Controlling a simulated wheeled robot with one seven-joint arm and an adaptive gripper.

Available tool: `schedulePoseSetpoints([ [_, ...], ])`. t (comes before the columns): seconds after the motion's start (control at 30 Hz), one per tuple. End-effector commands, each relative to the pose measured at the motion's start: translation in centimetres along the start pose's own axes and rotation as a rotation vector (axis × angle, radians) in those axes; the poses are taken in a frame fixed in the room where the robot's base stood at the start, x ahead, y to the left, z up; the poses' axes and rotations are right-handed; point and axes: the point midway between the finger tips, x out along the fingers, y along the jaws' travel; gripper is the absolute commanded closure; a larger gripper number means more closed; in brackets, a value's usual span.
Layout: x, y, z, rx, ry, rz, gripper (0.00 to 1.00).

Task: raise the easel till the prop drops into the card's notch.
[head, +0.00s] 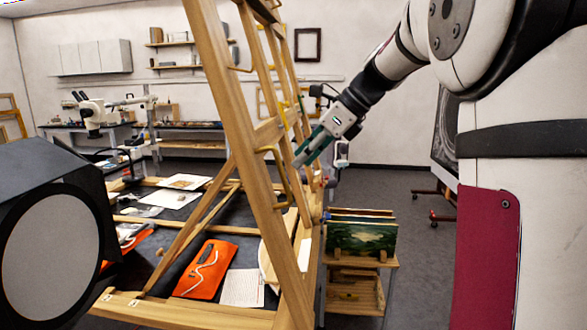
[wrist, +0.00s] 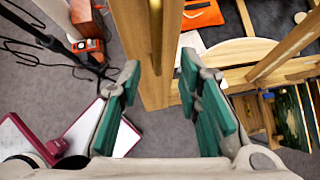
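The easel (head: 230,125) is a tall wooden frame with yellow handles (head: 283,180), leaning up from the table in the head view. A thin wooden prop (head: 190,228) slants from its upright down to the front left of the base rail (head: 190,312). Two small white marked cards (head: 108,298) sit on that rail near the prop's foot; no notch can be made out. My gripper (head: 301,160) is right of the upright. In the wrist view, my gripper (wrist: 160,72) has its teal fingers wide apart, with a wooden beam (wrist: 135,40) between or just beyond them; contact is unclear.
An orange pouch (head: 207,269) and a white sheet (head: 243,288) lie on the dark table. A rack of paintings (head: 361,240) stands right of the easel. A black lamp (head: 55,235) fills the left foreground. Grey floor (head: 420,270) is free at the right.

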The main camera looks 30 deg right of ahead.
Motion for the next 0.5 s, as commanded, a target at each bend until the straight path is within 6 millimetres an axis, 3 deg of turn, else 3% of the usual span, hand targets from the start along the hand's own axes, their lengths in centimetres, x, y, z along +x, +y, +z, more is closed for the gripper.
schedulePoseSetpoints([
  [0.2,-4.2,-0.1,0.0,0.000,0.000,-0.003,0.69],
  [0.5,-6.3,0.0,-0.1,0.001,0.001,0.001,0.69],
])
